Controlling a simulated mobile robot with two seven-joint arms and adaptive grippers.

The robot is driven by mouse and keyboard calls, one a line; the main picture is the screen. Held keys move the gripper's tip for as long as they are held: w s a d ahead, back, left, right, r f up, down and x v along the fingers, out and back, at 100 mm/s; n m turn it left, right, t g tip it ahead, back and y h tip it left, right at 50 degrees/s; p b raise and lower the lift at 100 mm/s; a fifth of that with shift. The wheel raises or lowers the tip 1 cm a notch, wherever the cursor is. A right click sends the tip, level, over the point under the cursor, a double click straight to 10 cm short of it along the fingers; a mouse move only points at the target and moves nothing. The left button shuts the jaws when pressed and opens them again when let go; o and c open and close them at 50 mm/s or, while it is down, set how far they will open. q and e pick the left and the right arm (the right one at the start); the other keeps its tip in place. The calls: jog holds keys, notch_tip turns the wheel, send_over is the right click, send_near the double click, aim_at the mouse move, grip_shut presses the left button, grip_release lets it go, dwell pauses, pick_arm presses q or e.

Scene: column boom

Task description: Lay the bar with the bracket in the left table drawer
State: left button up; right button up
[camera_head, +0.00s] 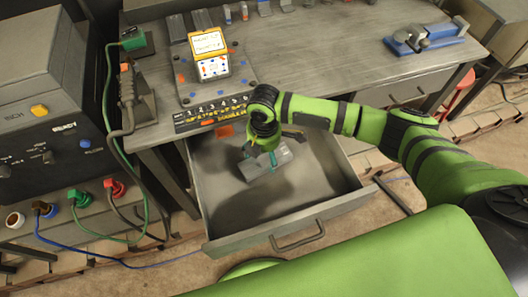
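The left table drawer (225,215) is pulled open below the table top. A grey metal piece (284,155), which looks like the bar with the bracket, is at the back part of the drawer under my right gripper. My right gripper (273,160) points down into the drawer, with its teal fingertips at the grey piece. The fingers and the arm hide part of the piece. I cannot tell whether the fingers are closed on it or whether it touches the drawer floor. My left gripper does not show.
A blue vise (428,38) is at the right. Control units, cables and coloured plugs (113,188) are at the left. The drawer's front part is empty.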

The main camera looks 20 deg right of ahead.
jog(key=o, duration=0.4)
jog(key=shift+r, duration=0.1)
notch_tip(320, 180, up, 12)
dwell(0.4)
jog(key=shift+s, duration=0.1)
